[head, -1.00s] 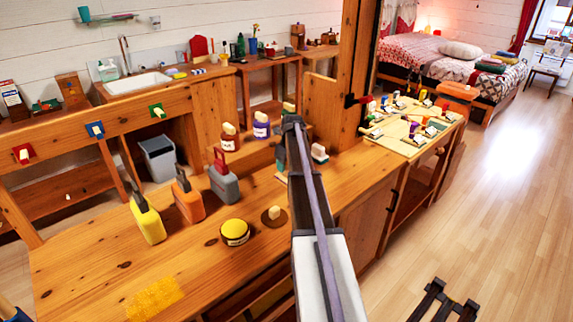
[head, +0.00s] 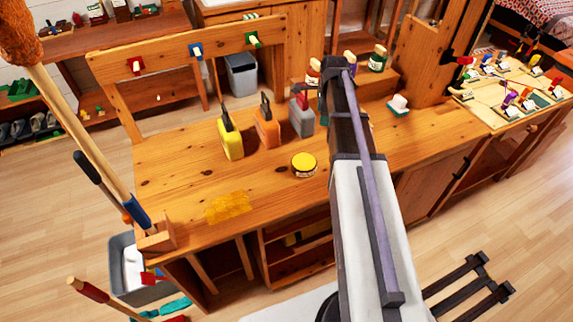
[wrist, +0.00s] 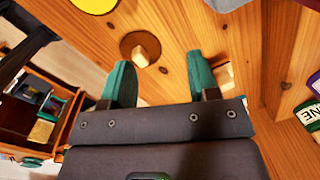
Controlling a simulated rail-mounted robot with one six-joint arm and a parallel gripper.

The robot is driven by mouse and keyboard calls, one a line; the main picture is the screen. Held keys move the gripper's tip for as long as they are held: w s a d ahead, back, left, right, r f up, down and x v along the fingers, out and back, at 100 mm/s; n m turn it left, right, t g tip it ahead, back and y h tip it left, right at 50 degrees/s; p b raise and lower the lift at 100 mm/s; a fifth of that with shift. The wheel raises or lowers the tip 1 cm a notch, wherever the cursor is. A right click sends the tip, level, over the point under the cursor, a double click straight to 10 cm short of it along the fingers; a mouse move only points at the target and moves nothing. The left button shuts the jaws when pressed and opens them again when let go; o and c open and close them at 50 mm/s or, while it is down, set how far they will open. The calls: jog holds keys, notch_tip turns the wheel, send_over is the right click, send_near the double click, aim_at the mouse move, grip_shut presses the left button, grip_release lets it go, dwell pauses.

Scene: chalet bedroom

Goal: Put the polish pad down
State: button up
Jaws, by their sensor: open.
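The polish pad, a round brown disc with a pale wooden knob (wrist: 140,48), lies flat on the wooden bench top in the wrist view, knob up. My gripper (wrist: 160,62) is open and empty, its two teal fingertips apart. The pad is just beyond the left fingertip, with no grip on it. In the head view my arm covers the pad's place, right of the yellow tin (head: 304,165). The tin's edge also shows at the top of the wrist view (wrist: 93,3).
A yellow smear (head: 228,207) marks the bench's front left. The bench between smear and tin is clear.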

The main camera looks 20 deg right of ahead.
jog(key=s+a+n+g, duration=0.1)
jog(key=s+a+n, duration=1.7)
jog(key=a+n, duration=0.3)
jog(key=shift+s+a+n, duration=0.25)
jog(key=shift+a+n, duration=0.05)
jog(key=shift+a, duration=0.3)
jog(key=o, duration=0.7)
